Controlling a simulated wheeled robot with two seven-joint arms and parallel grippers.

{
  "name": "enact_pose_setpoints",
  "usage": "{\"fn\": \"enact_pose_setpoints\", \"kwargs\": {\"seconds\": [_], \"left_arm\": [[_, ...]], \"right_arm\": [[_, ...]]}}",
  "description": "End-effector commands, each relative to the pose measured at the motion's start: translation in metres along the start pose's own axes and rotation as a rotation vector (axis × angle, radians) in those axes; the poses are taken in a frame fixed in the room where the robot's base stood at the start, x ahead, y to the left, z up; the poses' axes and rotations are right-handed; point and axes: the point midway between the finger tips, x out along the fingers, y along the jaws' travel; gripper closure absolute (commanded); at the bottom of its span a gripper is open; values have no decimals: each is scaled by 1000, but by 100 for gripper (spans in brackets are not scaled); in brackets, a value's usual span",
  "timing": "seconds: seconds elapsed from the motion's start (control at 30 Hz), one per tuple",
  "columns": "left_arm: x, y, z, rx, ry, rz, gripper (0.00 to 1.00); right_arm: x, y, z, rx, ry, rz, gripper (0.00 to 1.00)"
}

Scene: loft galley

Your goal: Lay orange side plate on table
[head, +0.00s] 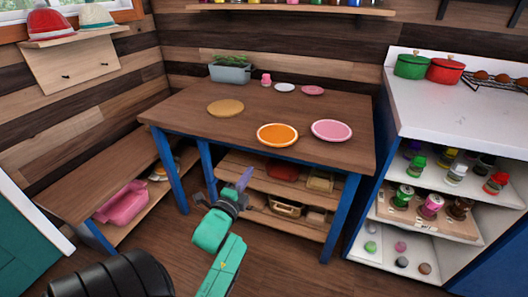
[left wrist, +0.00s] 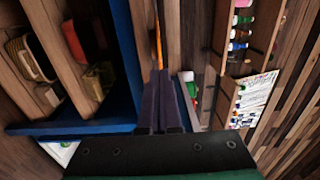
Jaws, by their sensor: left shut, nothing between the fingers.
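The orange side plate (head: 277,134), with a pale rim, lies flat on the wooden table (head: 190,125) near its front edge. In the left wrist view a thin orange edge (left wrist: 158,45), likely the plate, shows just past the fingertips. My left gripper (head: 244,178) is shut and empty, in front of the table's front edge and below the plate in the head view. Its dark purple fingers (left wrist: 158,75) lie together in the left wrist view. My right gripper is not in view.
A pink plate (head: 331,130) lies right of the orange one, and a tan round mat (head: 225,108) lies to the left. A planter (head: 230,73) and small dishes stand at the back. Lower shelves (head: 262,182) hold several items. A white shelf unit (head: 440,110) stands at right.

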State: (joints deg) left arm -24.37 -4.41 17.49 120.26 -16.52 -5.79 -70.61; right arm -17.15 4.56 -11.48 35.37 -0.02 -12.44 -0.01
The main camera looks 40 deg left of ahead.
Motion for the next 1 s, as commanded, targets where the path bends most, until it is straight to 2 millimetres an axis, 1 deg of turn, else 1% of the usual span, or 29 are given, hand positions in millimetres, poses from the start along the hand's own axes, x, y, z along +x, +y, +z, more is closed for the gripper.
{"fn": "enact_pose_setpoints", "kwargs": {"seconds": [0.17,0.4,0.5,0.6,0.73,1.0], "left_arm": [[34,0,-1,-2,1,-2,100],[87,1,-1,-6,1,0,100],[107,1,-1,-7,1,1,100],[122,2,-1,-6,1,3,100],[132,2,-1,-5,1,4,100],[132,2,-1,-5,1,5,100]], "right_arm": [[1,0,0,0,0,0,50],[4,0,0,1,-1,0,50],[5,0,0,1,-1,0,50],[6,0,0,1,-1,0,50],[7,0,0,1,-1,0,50],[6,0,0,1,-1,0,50]]}}
